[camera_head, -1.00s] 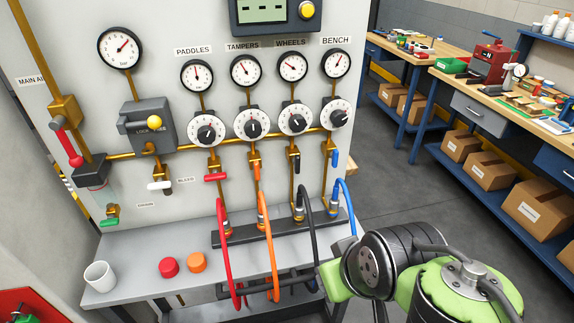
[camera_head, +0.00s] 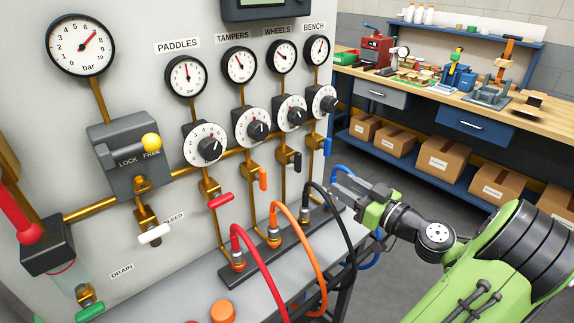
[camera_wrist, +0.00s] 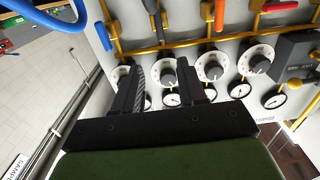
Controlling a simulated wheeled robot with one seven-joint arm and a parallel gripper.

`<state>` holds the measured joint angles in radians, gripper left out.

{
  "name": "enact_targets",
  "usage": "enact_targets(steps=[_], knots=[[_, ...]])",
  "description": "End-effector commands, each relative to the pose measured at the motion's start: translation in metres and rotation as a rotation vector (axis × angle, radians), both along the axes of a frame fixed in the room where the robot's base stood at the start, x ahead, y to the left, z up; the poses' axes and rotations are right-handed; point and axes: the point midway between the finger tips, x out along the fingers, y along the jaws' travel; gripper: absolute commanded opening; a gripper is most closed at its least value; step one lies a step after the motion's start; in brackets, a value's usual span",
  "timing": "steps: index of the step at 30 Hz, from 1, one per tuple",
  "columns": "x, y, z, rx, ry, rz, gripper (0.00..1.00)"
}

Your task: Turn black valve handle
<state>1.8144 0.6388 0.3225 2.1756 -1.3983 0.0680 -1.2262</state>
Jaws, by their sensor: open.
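The black valve handle (camera_head: 297,161) hangs below the WHEELS dial, between the orange handle (camera_head: 263,179) and the blue handle (camera_head: 327,147). It points downward along its pipe. In the wrist view, which is upside down, the black handle (camera_wrist: 150,6) shows at the top edge. My gripper (camera_head: 340,181) is in front of the panel's right end, lower than the black handle and to its right. In the wrist view my gripper (camera_wrist: 160,76) has its two dark fingers spread, with nothing between them. The fingers are apart from the handle.
Red (camera_head: 238,230), orange (camera_head: 290,240) and black (camera_head: 335,225) hoses arch out in front of the panel, near my gripper. A blue hose (camera_head: 343,170) runs behind it. A red handle (camera_head: 221,201) sits further left. A workbench (camera_head: 425,85) stands at the back right.

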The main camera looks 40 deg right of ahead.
Motion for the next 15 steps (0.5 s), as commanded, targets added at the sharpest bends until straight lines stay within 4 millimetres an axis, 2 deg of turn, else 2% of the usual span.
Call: enact_targets(steps=[15], knots=[[0.125,0.007,0.001,0.000,0.002,0.008,0.41]])
